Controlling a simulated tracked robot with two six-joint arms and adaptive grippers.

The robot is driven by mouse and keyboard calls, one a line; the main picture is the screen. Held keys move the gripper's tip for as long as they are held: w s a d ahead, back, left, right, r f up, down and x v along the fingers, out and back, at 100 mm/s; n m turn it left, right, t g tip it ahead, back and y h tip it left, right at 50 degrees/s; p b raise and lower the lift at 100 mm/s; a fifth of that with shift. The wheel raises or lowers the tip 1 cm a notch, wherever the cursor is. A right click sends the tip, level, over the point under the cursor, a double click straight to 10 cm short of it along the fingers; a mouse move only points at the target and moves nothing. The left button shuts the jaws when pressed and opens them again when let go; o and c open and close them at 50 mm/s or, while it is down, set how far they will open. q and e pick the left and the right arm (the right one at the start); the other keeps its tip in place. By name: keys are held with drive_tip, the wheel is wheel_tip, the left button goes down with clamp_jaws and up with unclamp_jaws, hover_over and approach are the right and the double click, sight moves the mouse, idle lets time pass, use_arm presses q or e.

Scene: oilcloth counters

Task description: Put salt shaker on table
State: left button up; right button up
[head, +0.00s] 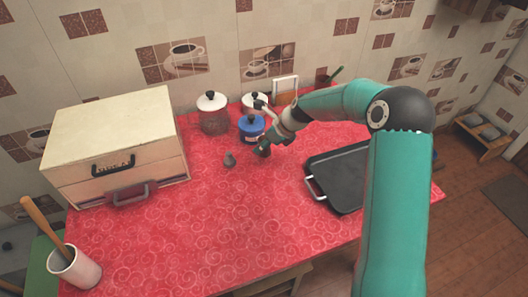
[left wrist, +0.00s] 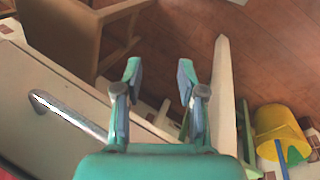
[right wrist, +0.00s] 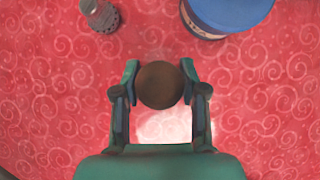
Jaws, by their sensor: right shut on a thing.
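My right gripper (head: 264,149) is low over the red table (head: 240,215), in front of the blue jar. In the right wrist view its fingers (right wrist: 159,84) are shut on a brown round-topped thing (right wrist: 159,85). Only its top shows; I cannot tell whether it is the salt shaker or whether it touches the table. A small grey shaker (head: 229,159) stands on the table to the left of this gripper, and shows in the right wrist view (right wrist: 101,14). My left gripper (left wrist: 160,80) is open and empty, over the floor beside furniture; it is outside the head view.
The blue jar (head: 251,128) and a white-lidded glass jar (head: 213,115) stand behind. A cream drawer box (head: 115,145) is at left, a black tray (head: 340,175) at right. A white cup (head: 75,268) with a wooden utensil stands front left. The table's front middle is clear.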

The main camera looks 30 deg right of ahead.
wheel_tip(320, 180, down, 4)
drive_tip(key=shift+r, duration=0.25)
drive_tip(key=o, duration=1.2)
drive_tip(key=shift+c, duration=0.2)
drive_tip(key=v, duration=1.2)
drive_tip(key=shift+s, duration=0.1)
